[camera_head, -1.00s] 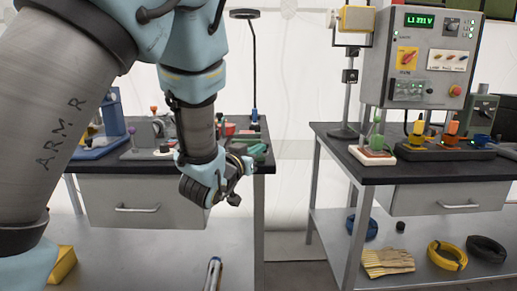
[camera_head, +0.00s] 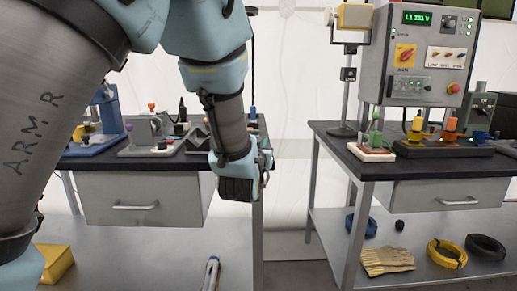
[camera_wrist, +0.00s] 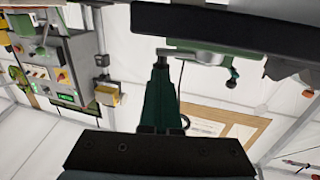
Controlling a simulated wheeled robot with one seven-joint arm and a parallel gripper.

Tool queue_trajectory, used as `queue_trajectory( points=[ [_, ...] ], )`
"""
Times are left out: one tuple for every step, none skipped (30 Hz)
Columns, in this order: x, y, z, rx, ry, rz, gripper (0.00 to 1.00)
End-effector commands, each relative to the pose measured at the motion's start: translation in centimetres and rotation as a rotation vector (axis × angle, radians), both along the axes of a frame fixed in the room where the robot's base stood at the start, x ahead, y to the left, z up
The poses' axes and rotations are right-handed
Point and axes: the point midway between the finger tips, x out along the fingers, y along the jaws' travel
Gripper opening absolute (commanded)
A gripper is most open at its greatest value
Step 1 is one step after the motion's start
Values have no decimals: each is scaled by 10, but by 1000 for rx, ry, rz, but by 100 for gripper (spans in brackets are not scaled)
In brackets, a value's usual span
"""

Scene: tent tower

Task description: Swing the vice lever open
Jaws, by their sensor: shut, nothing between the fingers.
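My gripper (camera_head: 256,184) is in front of the right end of the left bench in the head view, its fingertips hard to make out. It is shut and empty. The vice is hidden behind my arm in the head view. Contact between gripper and lever cannot be told.
The left bench has a drawer (camera_head: 140,200) and carries a blue press (camera_head: 105,125) and a grey fixture (camera_head: 145,135). The right bench (camera_head: 350,160) carries a control panel (camera_head: 425,55). A gap separates the benches. Gloves (camera_head: 388,261) lie on the lower shelf.

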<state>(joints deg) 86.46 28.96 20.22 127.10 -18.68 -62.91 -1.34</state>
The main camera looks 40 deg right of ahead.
Motion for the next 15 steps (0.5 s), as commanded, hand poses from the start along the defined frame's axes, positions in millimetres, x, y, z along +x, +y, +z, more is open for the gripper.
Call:
queue_trajectory(
  points=[
    [2,-2,-2,-1,0,-1,0],
    [3,-3,-2,-1,0,-1,0],
    [3,-5,-1,-2,0,-2,0],
    [3,-6,-1,-2,0,-3,0],
    [3,-7,-1,-2,-1,-3,0],
    [3,-9,-1,-2,-1,-3,0],
    [4,-10,-1,-2,-1,-2,0],
    [4,-11,-1,-2,-1,-3,0],
    [4,-12,-1,-2,0,-3,0],
    [4,-13,0,-2,0,-4,0],
    [4,-14,0,-2,0,-4,0],
    [4,-14,0,-2,-1,-5,0],
    [4,-15,0,-2,-1,-5,0],
    [4,-15,0,-1,-2,-5,0],
    [4,-16,0,-1,-2,-5,0]
  ],
)
